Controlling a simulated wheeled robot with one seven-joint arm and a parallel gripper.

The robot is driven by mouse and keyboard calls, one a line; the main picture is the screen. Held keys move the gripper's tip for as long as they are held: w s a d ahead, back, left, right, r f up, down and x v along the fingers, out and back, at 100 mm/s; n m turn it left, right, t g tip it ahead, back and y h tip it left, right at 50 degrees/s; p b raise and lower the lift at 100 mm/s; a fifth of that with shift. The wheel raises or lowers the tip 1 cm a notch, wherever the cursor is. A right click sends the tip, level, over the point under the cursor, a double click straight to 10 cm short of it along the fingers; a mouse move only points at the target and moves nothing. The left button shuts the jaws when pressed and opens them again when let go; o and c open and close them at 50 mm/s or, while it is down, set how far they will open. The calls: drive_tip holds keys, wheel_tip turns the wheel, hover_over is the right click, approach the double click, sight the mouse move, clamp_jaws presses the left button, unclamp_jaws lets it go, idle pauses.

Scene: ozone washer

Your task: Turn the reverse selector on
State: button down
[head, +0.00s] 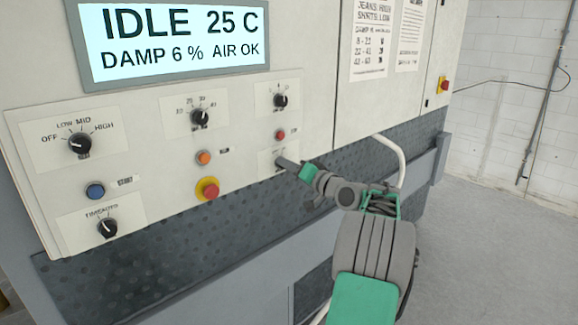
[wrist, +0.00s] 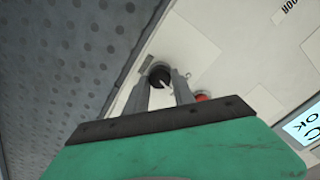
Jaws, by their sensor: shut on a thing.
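My gripper (head: 286,163) reaches the lower right of the control panel, at a small pale label plate. In the wrist view, my gripper (wrist: 161,84) has its two grey fingers on either side of a black round knob (wrist: 159,74) and is shut on it. A pale pointer mark shows on the knob. I take this knob as the reverse selector, but its label cannot be read. In the head view the fingers hide most of the knob.
A red button (head: 280,135) sits just above my gripper, with a small dial (head: 281,100) higher up. A red and yellow emergency stop (head: 207,189) and an orange button (head: 204,158) are to the left. The display (head: 180,40) reads IDLE, 25 C, DAMP 6 %, AIR OK.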

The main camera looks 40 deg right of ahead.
drive_tip(key=shift+m, duration=0.4)
drive_tip(key=c, duration=1.1)
unclamp_jaws()
drive_tip(key=shift+o, duration=0.2)
drive_tip(key=s+b, duration=0.2)
drive_tip(key=s, duration=0.5)
drive_tip(key=shift+s+b, duration=0.3)
drive_tip(key=shift+s, duration=0.1)
